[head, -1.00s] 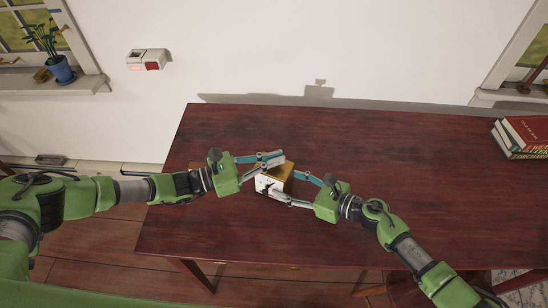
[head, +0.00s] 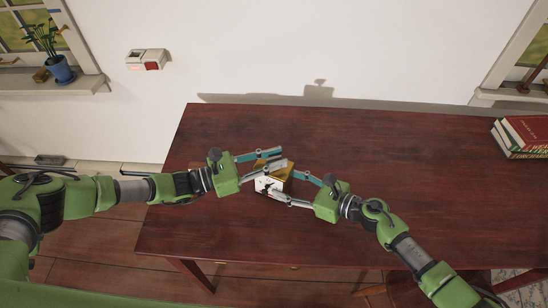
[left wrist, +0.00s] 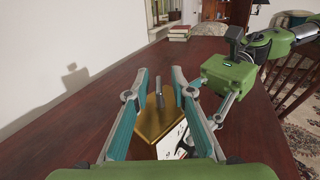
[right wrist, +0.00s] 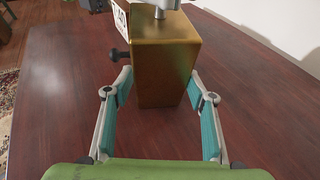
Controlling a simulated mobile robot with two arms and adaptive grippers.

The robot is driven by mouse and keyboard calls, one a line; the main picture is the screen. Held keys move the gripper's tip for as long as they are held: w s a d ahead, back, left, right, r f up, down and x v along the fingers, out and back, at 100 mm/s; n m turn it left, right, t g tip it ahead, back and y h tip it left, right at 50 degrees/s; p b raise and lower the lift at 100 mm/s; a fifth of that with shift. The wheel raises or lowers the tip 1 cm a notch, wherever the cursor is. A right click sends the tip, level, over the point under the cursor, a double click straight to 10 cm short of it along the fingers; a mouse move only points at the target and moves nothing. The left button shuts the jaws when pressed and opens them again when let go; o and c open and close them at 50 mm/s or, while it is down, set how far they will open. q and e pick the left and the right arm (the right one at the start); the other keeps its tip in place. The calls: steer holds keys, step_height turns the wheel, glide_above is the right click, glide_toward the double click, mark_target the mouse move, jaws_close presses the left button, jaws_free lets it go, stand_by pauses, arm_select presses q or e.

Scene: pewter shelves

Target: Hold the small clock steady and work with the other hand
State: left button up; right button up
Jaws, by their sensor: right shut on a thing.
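The small clock (head: 264,184) is a gold box with a white face on the table. The left wrist view shows its gold top (left wrist: 152,127) with a short grey peg (left wrist: 158,86) standing up from it. The right wrist view shows a gold side (right wrist: 166,70) and a small black knob (right wrist: 118,54). My right gripper (right wrist: 160,75) is shut on the clock, one finger at each side. My left gripper (head: 284,157) is open above the clock's top. Its fingers stand apart on either side of the peg. The fingers partly hide the clock in the head view.
The dark red table (head: 380,150) is clear around the clock. Stacked books (head: 524,136) lie at its right end. A chair (left wrist: 296,75) stands beside the table. A potted plant (head: 60,70) is on the left windowsill. A white and red box (head: 148,61) is on the wall.

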arm_select(q)
steer(key=v, duration=1.2)
steer(key=w+d+r+n+t+y, duration=0.1)
steer(key=w+d+r+n+y, duration=0.2)
steer(key=w, duration=0.4)
steer(key=w+d+r+y, duration=0.2)
steer(key=w+y, duration=0.4)
steer(key=w, duration=0.2)
steer(key=s+d+r+m+g+y, duration=0.1)
steer(key=s+r+m+g+y, duration=0.1)
steer(key=s+r+g, duration=0.3)
steer(key=s+r+m+g+y, duration=0.1)
steer(key=s+r, duration=0.2)
steer(key=s, duration=0.4)
steer(key=x, duration=1.2)
steer(key=shift+s+a+f, duration=0.1)
steer(key=shift+s+f, duration=0.15)
steer(key=shift+f, duration=0.05)
